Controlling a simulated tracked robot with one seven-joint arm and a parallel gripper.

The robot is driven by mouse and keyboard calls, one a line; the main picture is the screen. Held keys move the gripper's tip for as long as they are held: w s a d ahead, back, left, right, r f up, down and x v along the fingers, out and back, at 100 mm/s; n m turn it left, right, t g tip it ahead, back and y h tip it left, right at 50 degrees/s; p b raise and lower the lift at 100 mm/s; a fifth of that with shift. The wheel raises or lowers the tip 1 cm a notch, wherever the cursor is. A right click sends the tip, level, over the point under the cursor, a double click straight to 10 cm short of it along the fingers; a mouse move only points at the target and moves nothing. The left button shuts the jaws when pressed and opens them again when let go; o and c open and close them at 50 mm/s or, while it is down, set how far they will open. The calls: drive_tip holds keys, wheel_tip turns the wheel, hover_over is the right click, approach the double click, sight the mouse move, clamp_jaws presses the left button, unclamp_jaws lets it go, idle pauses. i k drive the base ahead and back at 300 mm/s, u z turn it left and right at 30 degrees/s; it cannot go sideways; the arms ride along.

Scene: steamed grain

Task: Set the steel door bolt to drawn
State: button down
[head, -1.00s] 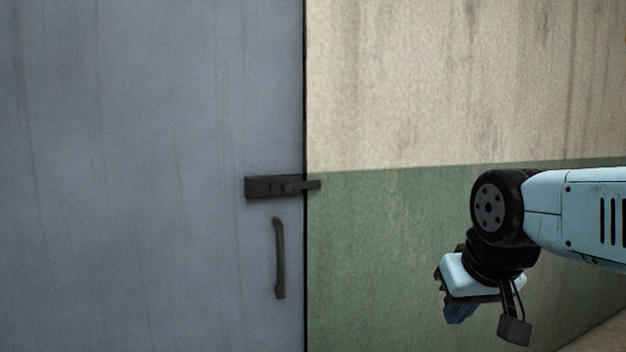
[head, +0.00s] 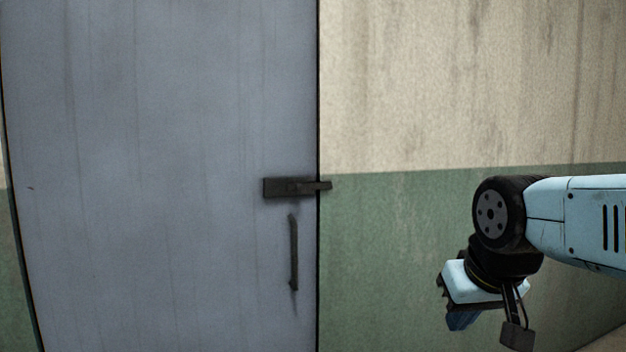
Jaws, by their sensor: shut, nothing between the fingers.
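The dark steel door bolt (head: 290,188) is mounted near the right edge of the grey-blue door (head: 150,150). Its bar sticks out to the right, past the door's edge and over the wall side. My gripper (head: 460,318) hangs at the lower right, pointing down, well to the right of the bolt and lower than it. It is shut and empty, touching nothing. Its fingertips are partly hidden behind its own body.
A dark vertical pull handle (head: 293,252) is on the door just below the bolt. The wall (head: 400,230) right of the door is green below and beige above. The space between my gripper and the door looks clear.

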sight(312, 187)
drive_tip(key=u, duration=0.1)
drive_tip(key=i, duration=0.95)
drive_tip(key=z, duration=0.1)
